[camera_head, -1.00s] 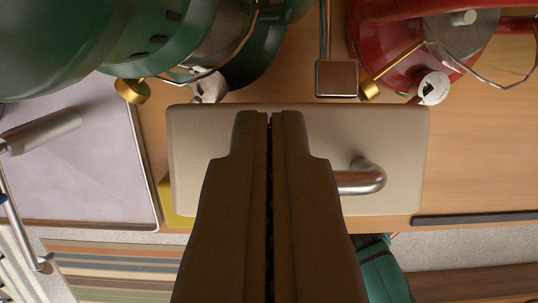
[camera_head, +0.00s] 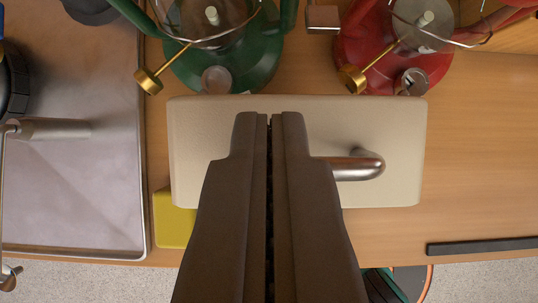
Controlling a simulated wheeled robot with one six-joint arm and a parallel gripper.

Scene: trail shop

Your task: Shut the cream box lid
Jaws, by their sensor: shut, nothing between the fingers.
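The cream box lid (camera_head: 395,130) is a flat, pale panel with rounded corners in the middle of the view. A bent metal handle (camera_head: 362,170) stands on it, right of centre. My gripper (camera_head: 270,118) is shut and empty, its two dark fingers side by side over the middle of the lid. Its tips show near the lid's far edge. I cannot tell whether they touch the lid. The box body beneath is hidden, so how far the lid is open cannot be told.
A green lantern (camera_head: 262,60) and a red lantern (camera_head: 375,75) stand just beyond the lid. A yellow block (camera_head: 173,222) shows at its lower left. A grey metal tray (camera_head: 80,190) lies left. A dark strip (camera_head: 480,245) lies near the front edge. Wooden counter (camera_head: 480,150) is clear at right.

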